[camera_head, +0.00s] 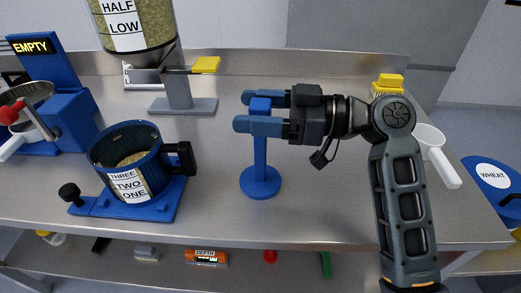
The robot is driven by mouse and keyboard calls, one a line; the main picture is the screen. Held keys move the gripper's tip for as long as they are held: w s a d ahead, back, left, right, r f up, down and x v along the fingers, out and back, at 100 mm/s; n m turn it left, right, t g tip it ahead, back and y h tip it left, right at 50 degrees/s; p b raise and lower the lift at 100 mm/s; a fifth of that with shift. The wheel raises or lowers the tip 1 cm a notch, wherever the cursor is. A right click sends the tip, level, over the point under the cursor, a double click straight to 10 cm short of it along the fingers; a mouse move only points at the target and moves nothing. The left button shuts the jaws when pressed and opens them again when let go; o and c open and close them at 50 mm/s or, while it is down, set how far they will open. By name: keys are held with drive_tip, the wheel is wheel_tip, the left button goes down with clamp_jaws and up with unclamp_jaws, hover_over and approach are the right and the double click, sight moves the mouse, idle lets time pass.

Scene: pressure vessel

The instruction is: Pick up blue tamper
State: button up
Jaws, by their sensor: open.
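The blue tamper (260,179) stands upright on the metal table, with a round flat base, a thin stem and a block-shaped top. My gripper (248,110) reaches in from the right, and its two blue fingers point left. The fingers are open, one on the far side and one on the near side of the tamper's top. The near finger hides part of the upper stem. I cannot tell whether either finger touches the tamper.
A blue container (128,171) with a black handle stands on a blue base to the left. A hopper (137,27) on a grey stand (181,102) is behind it. A white scoop (437,156) lies at the right. The table's front edge is close to the tamper.

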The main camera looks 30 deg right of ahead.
drive_tip(key=shift+w+a, duration=0.3)
drive_tip(key=shift+a, duration=0.1)
clamp_jaws()
idle(0.4)
